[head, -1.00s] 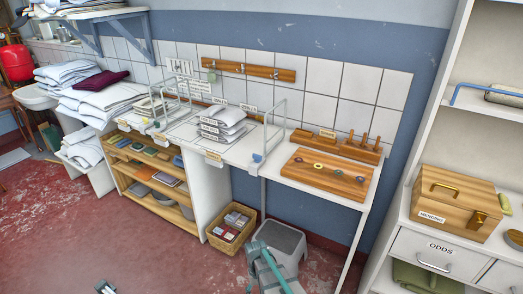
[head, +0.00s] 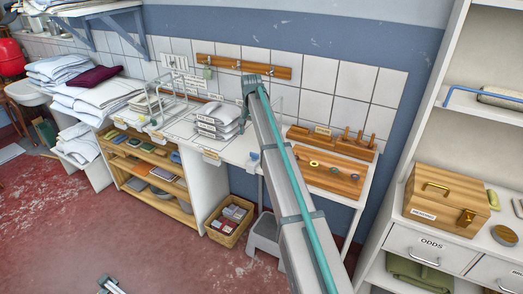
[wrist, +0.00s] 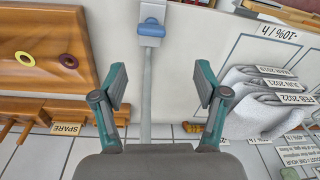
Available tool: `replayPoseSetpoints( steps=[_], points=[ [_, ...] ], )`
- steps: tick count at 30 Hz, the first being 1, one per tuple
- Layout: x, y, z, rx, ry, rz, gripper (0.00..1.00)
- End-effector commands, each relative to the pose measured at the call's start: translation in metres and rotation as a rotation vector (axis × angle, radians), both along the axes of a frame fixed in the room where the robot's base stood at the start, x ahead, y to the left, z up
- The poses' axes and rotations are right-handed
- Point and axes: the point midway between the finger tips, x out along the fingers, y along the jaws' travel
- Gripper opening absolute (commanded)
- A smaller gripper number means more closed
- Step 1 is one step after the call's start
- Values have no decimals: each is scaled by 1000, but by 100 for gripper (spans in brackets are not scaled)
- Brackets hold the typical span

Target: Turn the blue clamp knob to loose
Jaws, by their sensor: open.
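The blue clamp knob (wrist: 151,27) shows at the top of the wrist view, on a small pale grey plate at the end of a grey bar. In the head view a small blue knob (head: 254,156) shows at the front edge of the white table, left of my arm. My gripper (wrist: 160,90) is open and empty in the wrist view, its two fingers wide apart with the grey bar between them. The knob lies beyond the fingertips, apart from them and slightly left of the middle.
A wooden board (head: 330,175) with coloured rings and a peg rack (head: 335,142) stand right of my arm. Folded linens (head: 218,120) lie to the left. A basket (head: 230,220) stands on the floor below.

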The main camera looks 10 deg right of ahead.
Motion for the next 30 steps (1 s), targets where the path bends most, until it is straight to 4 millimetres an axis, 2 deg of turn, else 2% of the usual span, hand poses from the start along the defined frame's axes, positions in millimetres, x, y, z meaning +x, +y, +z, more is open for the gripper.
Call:
replayPoseSetpoints(
  steps=[1, 6, 11, 24, 30],
  points=[
    [14, 0, 6, 3, 25, -43, 73],
    [-1, 0, 1, 7, 89, -158, 73],
    [-2, 0, -9, 8, 91, -178, 73],
    [-2, 0, -78, 8, 91, -175, 73],
    [-1, 0, -100, 8, 90, -174, 73]
  ],
)
